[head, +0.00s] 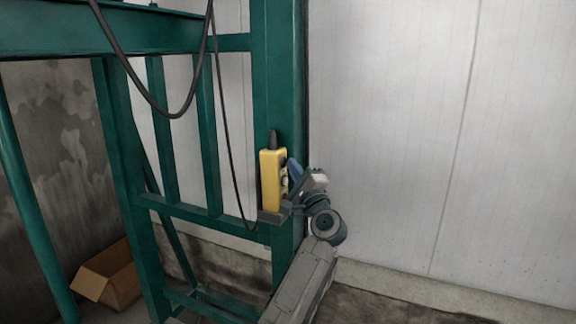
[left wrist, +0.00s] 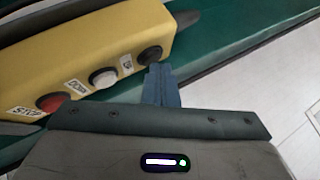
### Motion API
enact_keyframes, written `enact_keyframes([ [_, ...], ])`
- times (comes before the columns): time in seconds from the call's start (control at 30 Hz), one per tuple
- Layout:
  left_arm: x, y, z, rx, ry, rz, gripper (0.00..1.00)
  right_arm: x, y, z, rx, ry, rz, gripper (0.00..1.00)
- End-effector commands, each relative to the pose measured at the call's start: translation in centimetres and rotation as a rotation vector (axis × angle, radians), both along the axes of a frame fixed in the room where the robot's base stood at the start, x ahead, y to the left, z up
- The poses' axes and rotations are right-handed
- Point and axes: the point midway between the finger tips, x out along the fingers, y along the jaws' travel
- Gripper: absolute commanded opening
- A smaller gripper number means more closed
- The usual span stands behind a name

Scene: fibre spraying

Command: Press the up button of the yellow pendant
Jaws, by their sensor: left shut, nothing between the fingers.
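The yellow pendant (head: 269,182) hangs against a green post in the head view. In the left wrist view the pendant (left wrist: 75,45) lies slanted across the upper left. It carries a red button (left wrist: 50,102) labelled STOP, a white button (left wrist: 102,78) labelled DOWN and a black up button (left wrist: 150,54) at its right end. My left gripper (head: 292,172) is beside the pendant's right side, shut and empty. Its blue fingertips (left wrist: 160,70) are just beside the up button in the wrist view. I cannot tell whether they touch it. My right gripper is not in view.
The green steel frame (head: 180,211) stands around and left of the pendant. A black cable (head: 172,115) loops down at the upper left. An open cardboard box (head: 118,280) is on the floor at lower left. The pale wall (head: 420,130) on the right is clear.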

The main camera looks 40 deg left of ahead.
Motion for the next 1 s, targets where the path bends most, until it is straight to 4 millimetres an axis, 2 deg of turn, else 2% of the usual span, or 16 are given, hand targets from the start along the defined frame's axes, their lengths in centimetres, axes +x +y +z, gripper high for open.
enact_keyframes([
  [0.67,0.0,0.0,0.0,0.000,0.000,0.000,0.00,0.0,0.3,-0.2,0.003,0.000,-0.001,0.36],
  [1.0,0.4,-1.6,-0.2,0.000,-0.001,0.000,0.00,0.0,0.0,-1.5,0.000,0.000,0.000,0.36],
])
